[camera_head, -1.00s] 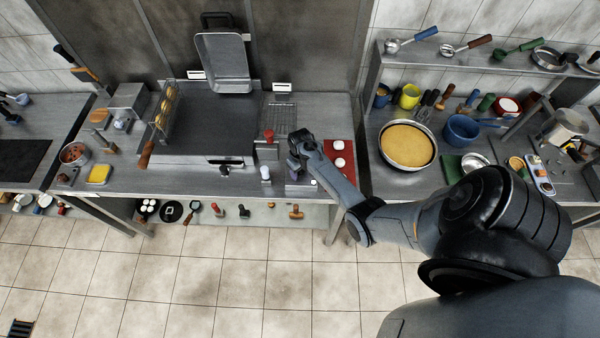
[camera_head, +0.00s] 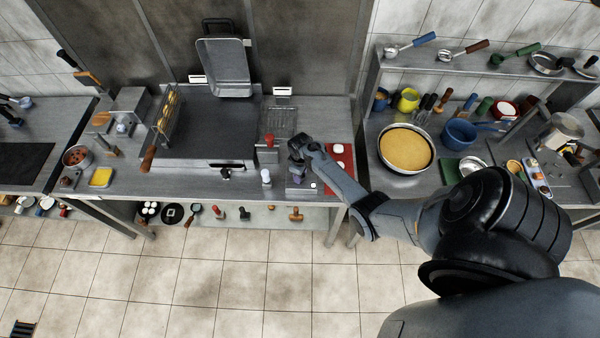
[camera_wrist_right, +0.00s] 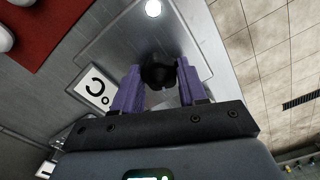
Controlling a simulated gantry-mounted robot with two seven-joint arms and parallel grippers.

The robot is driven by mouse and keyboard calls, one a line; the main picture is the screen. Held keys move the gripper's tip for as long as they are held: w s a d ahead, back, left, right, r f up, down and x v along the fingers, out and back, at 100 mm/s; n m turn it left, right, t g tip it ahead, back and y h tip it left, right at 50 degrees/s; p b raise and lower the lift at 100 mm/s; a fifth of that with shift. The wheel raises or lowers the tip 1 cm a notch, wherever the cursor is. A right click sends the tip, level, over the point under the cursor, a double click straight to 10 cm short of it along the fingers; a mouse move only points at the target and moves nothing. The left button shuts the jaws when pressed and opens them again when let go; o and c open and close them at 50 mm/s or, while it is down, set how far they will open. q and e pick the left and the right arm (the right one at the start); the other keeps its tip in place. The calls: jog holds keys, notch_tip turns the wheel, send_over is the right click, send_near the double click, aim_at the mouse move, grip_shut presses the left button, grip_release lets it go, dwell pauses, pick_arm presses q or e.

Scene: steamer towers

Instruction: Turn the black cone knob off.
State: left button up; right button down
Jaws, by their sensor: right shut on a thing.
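The black cone knob (camera_wrist_right: 158,72) sits on a metal control box (camera_wrist_right: 118,40) in the right wrist view. My right gripper (camera_wrist_right: 159,88) has its purple fingers shut on the knob, one on each side. The fingers hide part of the knob. A white label (camera_wrist_right: 95,90) with dark arc and circle marks is beside it, and a round white light (camera_wrist_right: 153,8) is on the box. In the head view my right gripper (camera_head: 297,180) is over the front right of the middle counter, and the knob is hidden there. My left gripper is not in view.
A red board (camera_head: 341,178) with white round pieces lies right of the gripper. A red-topped item (camera_head: 269,140) and a white-topped knob (camera_head: 266,174) stand to its left. The griddle (camera_head: 205,125) is farther left. The tiled floor in front is clear.

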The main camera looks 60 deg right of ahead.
jog(key=n, duration=0.3)
jog(key=shift+f+n, duration=0.1)
jog(key=shift+n, duration=0.4)
jog(key=n, duration=0.3)
jog(key=shift+s+d+p, duration=0.1)
jog(key=shift+p, duration=0.3)
jog(key=n, duration=0.5)
jog(key=shift+f, duration=0.1)
jog(key=shift+n, duration=0.4)
jog(key=shift+b, duration=0.35)
